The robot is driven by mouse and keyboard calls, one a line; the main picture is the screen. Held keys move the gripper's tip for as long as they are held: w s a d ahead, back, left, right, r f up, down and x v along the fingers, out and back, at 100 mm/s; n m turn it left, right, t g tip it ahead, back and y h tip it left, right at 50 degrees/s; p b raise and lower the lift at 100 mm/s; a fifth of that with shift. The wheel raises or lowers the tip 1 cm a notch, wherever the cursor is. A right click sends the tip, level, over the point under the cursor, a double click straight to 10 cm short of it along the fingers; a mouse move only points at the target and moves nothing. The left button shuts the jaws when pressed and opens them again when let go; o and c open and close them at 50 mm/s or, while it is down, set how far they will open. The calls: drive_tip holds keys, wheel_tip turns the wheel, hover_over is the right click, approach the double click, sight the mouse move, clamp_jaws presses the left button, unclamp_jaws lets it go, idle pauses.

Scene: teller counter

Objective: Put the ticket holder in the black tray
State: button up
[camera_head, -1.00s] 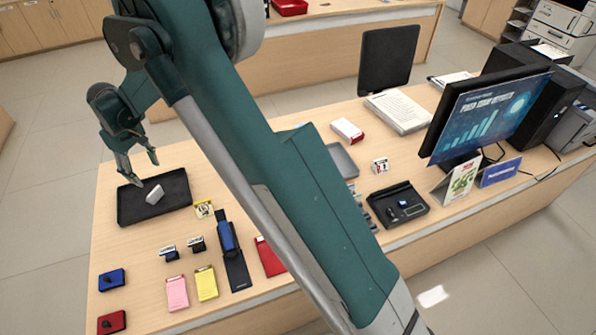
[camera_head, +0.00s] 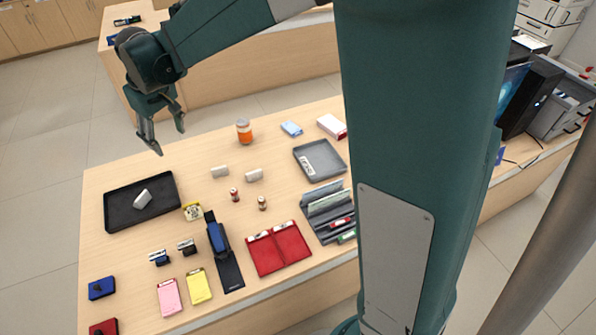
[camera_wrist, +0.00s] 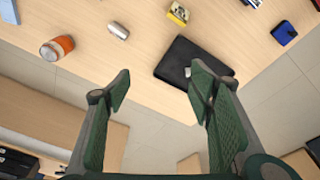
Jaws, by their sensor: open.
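The black tray (camera_head: 160,215) lies at the left end of the counter. A small white wedge-shaped piece, which looks like the ticket holder (camera_head: 142,198), rests inside it, tilted, near the middle. My gripper (camera_head: 168,139) is open and empty, up above and beyond the tray's far edge, clear of the counter. In the wrist view the black tray (camera_wrist: 181,55) shows beyond my open fingers (camera_wrist: 160,85). A bit of the white piece (camera_wrist: 187,72) shows beside one finger, mostly hidden.
Two similar white pieces (camera_head: 220,171) stand right of the tray, near an orange jar (camera_head: 244,131). A yellow stamp-like item (camera_head: 192,211) sits close to the tray's right corner. A grey tray (camera_head: 320,160) lies farther right. My arm hides the counter's right part.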

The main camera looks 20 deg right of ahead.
drive_tip(key=s+d+r+m+t, duration=0.2)
drive_tip(key=s+d+r, duration=0.2)
drive_tip(key=s+d, duration=0.7)
drive_tip(key=s+d+r+m+t, duration=0.2)
drive_tip(key=s+d+r, duration=0.2)
drive_tip(key=s+d, duration=0.75)
drive_tip(key=s+d+f+m, duration=0.1)
drive_tip(key=s+d+f, duration=0.1)
drive_tip(key=s, duration=0.3)
drive_tip(key=s+d+f+m+t, duration=0.1)
drive_tip(key=s+d+f, duration=0.1)
drive_tip(key=s, duration=0.3)
drive_tip(key=shift+s+d+h, duration=0.25)
drive_tip(key=shift+d+h, duration=0.15)
drive_tip(key=shift+d, duration=0.2)
drive_tip(key=shift+f, duration=0.1)
